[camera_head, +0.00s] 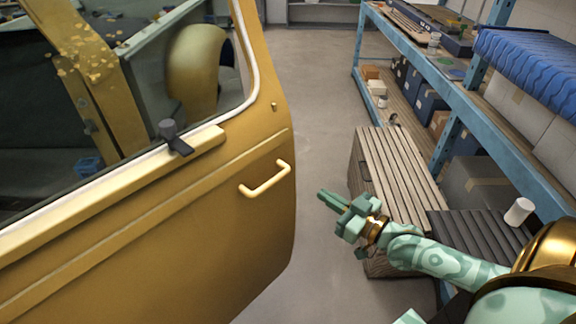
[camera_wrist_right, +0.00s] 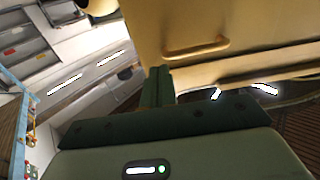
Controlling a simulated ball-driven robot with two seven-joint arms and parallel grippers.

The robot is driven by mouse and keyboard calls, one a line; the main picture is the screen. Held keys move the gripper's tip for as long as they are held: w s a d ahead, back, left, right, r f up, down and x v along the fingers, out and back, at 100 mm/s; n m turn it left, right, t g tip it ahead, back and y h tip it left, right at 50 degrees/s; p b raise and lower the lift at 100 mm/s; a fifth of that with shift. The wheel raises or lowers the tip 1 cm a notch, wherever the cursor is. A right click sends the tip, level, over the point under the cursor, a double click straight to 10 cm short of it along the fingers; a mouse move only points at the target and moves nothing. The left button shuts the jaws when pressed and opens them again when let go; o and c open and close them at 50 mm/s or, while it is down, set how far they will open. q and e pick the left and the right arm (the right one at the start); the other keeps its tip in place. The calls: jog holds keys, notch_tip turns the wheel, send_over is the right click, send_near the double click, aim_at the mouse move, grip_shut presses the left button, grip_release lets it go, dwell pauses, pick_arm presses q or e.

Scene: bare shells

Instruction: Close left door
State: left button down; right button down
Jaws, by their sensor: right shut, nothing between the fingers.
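The yellow car door (camera_head: 215,220) fills the left of the head view, with a window in its upper part and a pale handle (camera_head: 266,181) near its right edge. My right gripper (camera_head: 330,198) is shut and empty, a little to the right of the door's edge and apart from the handle in the picture. In the right wrist view the gripper's fingers (camera_wrist_right: 158,82) are together, below the door's handle (camera_wrist_right: 196,48) in the picture. The door panel (camera_wrist_right: 250,25) spans the top there. Whether the fingers touch the door cannot be told. My left gripper is not in view.
A blue-framed shelf (camera_head: 455,95) with boxes runs along the right. A wooden slatted crate (camera_head: 385,165) stands on the floor behind my right gripper. A white cup (camera_head: 519,211) stands near my right arm. Grey floor (camera_head: 315,75) is clear beyond the door.

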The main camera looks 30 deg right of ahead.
aim_at(286, 171)
jog(key=b+x, duration=0.1)
jog(key=x, duration=1.2)
jog(key=shift+w+a+f, duration=0.1)
jog(key=shift+w, duration=0.1)
